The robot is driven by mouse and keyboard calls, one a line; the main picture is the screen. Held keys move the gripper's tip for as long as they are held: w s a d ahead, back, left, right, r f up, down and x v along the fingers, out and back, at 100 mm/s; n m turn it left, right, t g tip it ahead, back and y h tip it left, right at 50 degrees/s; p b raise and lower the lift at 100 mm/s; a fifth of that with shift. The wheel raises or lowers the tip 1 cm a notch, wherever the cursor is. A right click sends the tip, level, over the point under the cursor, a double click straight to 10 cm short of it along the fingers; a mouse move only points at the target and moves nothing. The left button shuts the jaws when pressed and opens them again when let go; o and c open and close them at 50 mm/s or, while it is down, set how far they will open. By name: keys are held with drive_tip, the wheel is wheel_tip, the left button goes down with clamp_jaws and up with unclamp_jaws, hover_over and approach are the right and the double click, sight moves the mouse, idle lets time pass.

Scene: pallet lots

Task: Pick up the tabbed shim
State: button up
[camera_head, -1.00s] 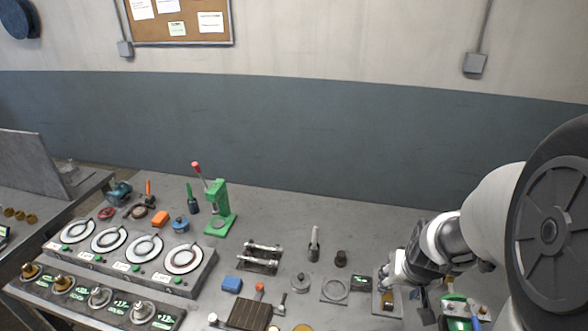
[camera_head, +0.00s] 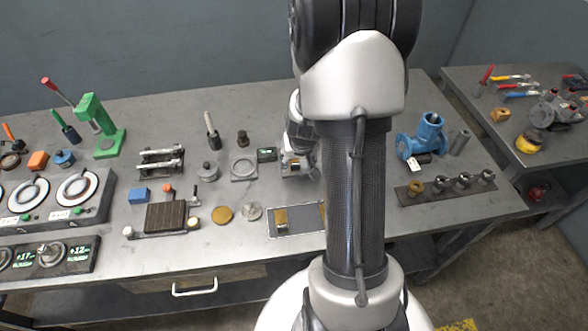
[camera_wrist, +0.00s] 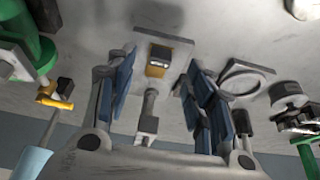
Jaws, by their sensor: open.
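My gripper (camera_wrist: 158,72) is open in the wrist view, with blue-padded fingers spread to left and right. Between and beyond them lies a grey plate (camera_wrist: 138,88) bearing a yellow piece (camera_wrist: 157,69) with a small bright metal part on it. I cannot tell for certain which part is the tabbed shim. Nothing is visibly held. In the head view my gripper (camera_head: 297,158) is low over the bench, beside the same plate (camera_head: 291,174), and my arm hides part of that area.
A grey tray (camera_head: 297,231) with gold pieces lies in front. A ring plate (camera_head: 243,168) and small display (camera_head: 267,155) stand left of my gripper. A green press (camera_head: 100,125) is further left. A blue pipe fitting (camera_head: 425,138) stands right of my arm.

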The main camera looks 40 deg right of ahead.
sight(295, 164)
drive_tip(key=b+x, duration=0.1)
drive_tip(key=x, duration=0.1)
drive_tip(key=b+x, duration=0.1)
drive_tip(key=x, duration=0.2)
drive_tip(key=shift+w+d+f, duration=0.15)
drive_tip(key=shift+w, duration=0.15)
drive_tip(key=shift+c, duration=0.3)
clamp_jaws()
